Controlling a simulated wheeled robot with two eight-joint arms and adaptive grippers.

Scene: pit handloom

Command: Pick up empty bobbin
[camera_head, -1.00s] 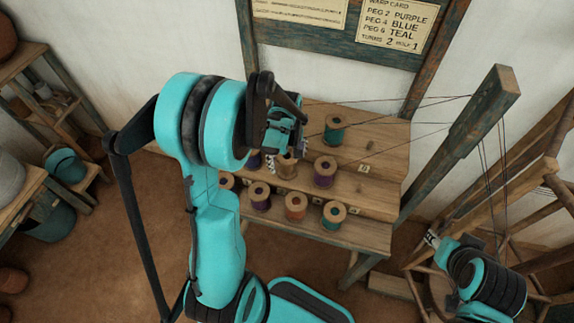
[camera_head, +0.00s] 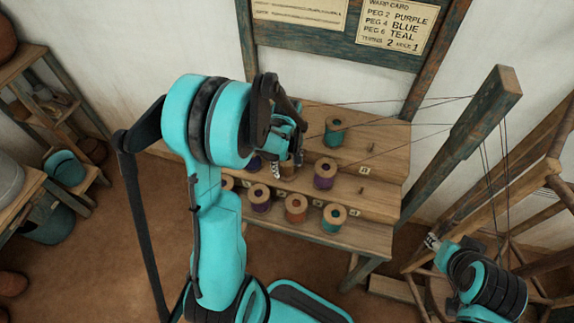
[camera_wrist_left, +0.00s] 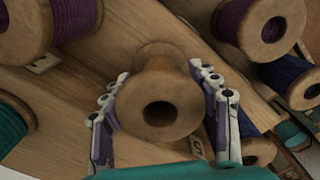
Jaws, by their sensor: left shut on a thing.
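The empty bobbin (camera_wrist_left: 160,103) is bare wood with a dark hole in its end. It sits between the fingers of my left gripper (camera_wrist_left: 163,108), which is shut on it. In the head view the left gripper (camera_head: 287,165) is over the stepped wooden rack (camera_head: 378,190), and its wrist partly hides the bobbin. I cannot tell whether the bobbin is clear of the rack. My right gripper (camera_head: 432,241) is at the lower right, away from the rack, too small to read.
Wound bobbins stand close around: a purple one (camera_head: 325,173), an orange one (camera_head: 296,207), a teal one (camera_head: 333,216) and a teal one (camera_head: 334,132) behind. Threads stretch across to the loom post (camera_head: 485,110) at right. A shelf stands at far left.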

